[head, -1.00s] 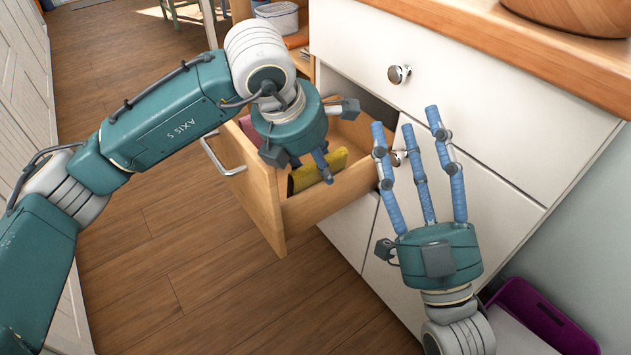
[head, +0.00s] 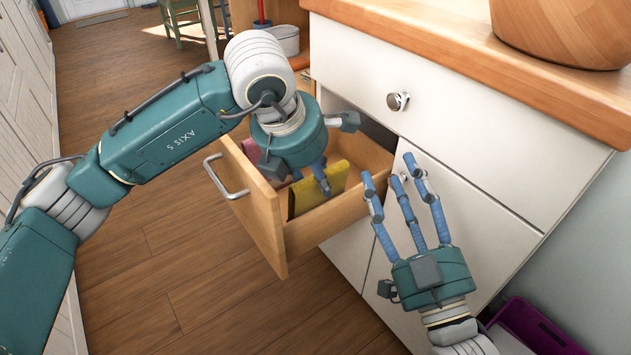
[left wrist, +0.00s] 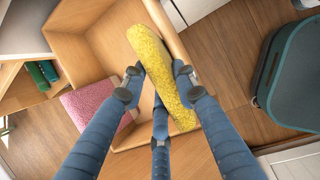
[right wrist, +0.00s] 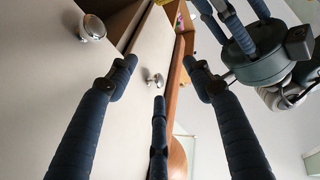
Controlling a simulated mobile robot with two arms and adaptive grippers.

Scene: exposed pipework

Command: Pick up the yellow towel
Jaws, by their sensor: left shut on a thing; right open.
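The yellow towel (head: 305,196) is in the open drawer (head: 262,215), near the drawer's front-right part. My left gripper (head: 322,180) reaches down over the drawer, and its hand hides part of the towel. In the left wrist view the towel (left wrist: 158,62) stands on edge between the left fingers (left wrist: 158,88), which are shut on it. The towel still appears low, within the drawer walls. A pink towel (left wrist: 97,104) lies in the drawer beside it. My right gripper (head: 405,180) is open and empty in front of the cabinet; its spread fingers show in the right wrist view (right wrist: 160,85).
A closed drawer with a round knob (head: 398,101) is above the open one. The wooden countertop (head: 450,50) overhangs the cabinet and carries a wooden bowl (head: 565,30). A purple bin (head: 535,325) stands at lower right. The floor (head: 170,270) left of the drawer is clear.

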